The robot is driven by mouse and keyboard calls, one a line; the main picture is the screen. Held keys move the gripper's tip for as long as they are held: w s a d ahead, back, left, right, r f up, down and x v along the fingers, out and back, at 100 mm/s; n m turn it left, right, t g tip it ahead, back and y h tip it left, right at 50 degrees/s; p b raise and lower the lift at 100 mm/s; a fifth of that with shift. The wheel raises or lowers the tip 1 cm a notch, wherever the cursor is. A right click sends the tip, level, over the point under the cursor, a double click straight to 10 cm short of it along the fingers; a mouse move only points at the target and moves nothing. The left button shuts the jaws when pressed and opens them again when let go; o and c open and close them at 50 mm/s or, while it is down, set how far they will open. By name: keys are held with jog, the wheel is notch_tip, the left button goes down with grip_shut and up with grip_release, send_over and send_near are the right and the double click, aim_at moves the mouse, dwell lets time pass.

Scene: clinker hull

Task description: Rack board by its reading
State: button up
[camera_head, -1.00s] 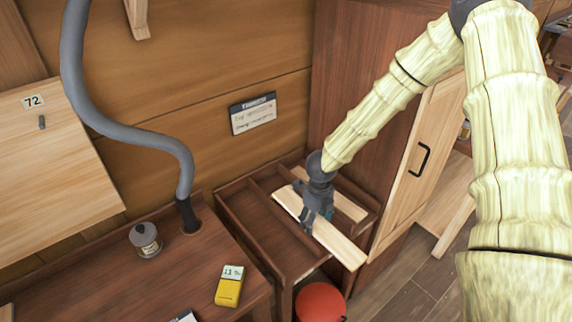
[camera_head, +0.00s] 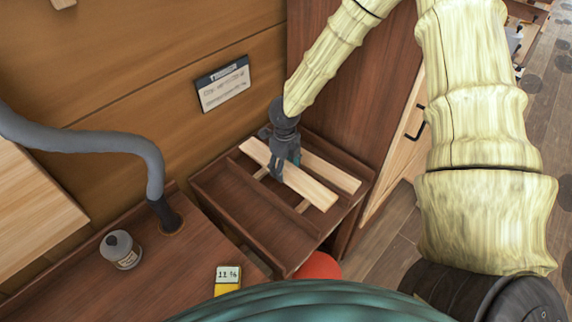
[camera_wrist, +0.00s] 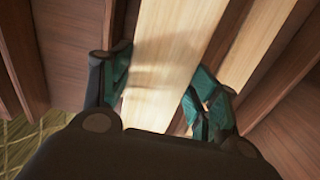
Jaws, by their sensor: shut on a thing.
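My gripper (camera_head: 284,170) points down over the wooden rack (camera_head: 222,203) and is shut on a pale board (camera_head: 308,188). In the wrist view the fingers straddle the held board (camera_wrist: 165,50). The board lies lengthwise in or just over the rack's right bay; I cannot tell whether it rests on the cross slats. A second pale board (camera_head: 335,174) lies beside it, to the right. The yellow meter (camera_head: 228,280) on the bench shows about 11 %; its lower part is hidden. A sign (camera_head: 222,84) hangs on the wall, its text too small to read.
The bench (camera_head: 85,285) at the left bears a small jar (camera_head: 121,250) and a grey hose (camera_head: 130,143). The rack's left bay looks empty. A red round thing (camera_head: 318,266) sits below the rack's front. A cabinet with an open door (camera_head: 395,160) stands at the right.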

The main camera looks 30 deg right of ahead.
jog(key=f, duration=0.1)
jog(key=w+f+b, duration=0.1)
jog(key=shift+f, duration=0.4)
jog(key=shift+s+d+f+b, duration=0.1)
jog(key=shift+s+f+b, duration=0.35)
jog(key=shift+b, duration=0.15)
jog(key=shift+f, duration=0.35)
jog(key=shift+w+f+b, duration=0.2)
jog(key=shift+f+b, duration=0.2)
jog(key=shift+f, duration=0.45)
jog(key=shift+s, duration=0.1)
jog(key=shift+f, duration=0.4)
jog(key=o, duration=1.2)
